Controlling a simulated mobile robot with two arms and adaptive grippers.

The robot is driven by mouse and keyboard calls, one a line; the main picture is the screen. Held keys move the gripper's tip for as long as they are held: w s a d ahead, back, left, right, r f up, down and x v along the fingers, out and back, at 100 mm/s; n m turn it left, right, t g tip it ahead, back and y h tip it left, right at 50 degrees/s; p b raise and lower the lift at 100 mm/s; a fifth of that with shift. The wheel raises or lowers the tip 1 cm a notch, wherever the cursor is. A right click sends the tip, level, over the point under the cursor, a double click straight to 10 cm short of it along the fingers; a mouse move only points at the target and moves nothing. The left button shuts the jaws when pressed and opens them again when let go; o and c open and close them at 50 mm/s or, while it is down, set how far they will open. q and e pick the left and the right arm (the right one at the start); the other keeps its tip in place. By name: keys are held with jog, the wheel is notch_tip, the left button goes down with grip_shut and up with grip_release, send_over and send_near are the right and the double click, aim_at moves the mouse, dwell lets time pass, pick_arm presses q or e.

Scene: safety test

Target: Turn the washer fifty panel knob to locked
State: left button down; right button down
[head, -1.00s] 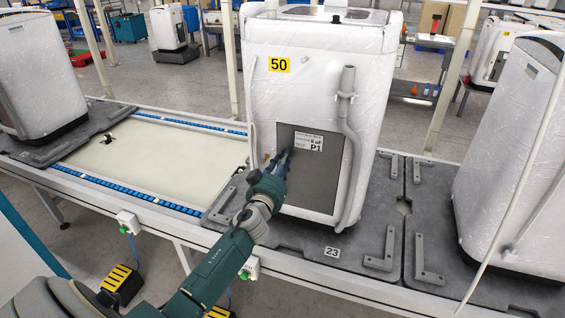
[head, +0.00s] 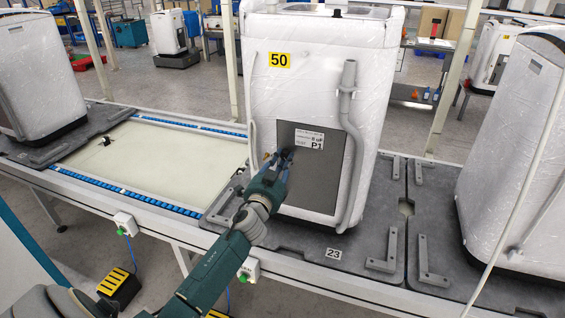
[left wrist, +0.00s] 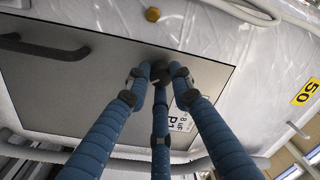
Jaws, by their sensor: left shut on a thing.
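The washer (head: 315,85) with the yellow 50 label (head: 280,60) stands upright on a dark pallet, wrapped in clear film. A grey panel (head: 325,185) with a white P1 label (head: 309,141) is low on its front. My left gripper (head: 280,156) is at the panel's upper left edge. In the left wrist view its blue fingers (left wrist: 160,75) are closed around a small dark knob (left wrist: 161,68) near the panel's edge. The fingers cover much of the knob, so its setting cannot be read. My right gripper is out of view.
A dark handle (left wrist: 45,47) sticks out of the panel, and a brass-coloured bolt (left wrist: 152,14) sits just off its edge. A grey hose (head: 350,130) runs down the washer's right side. Another wrapped washer (head: 515,150) stands at the right.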

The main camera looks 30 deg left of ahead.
pick_arm(q)
jog(key=m, duration=0.4)
jog(key=shift+m+h, duration=0.3)
jog(key=shift+h, duration=0.1)
jog(key=shift+a+m, duration=0.1)
jog(key=shift+m, duration=1.4)
jog(key=c, duration=1.5)
grip_release()
jog(key=v, duration=1.2)
jog(key=shift+f, duration=0.15)
jog(key=shift+f, duration=0.1)
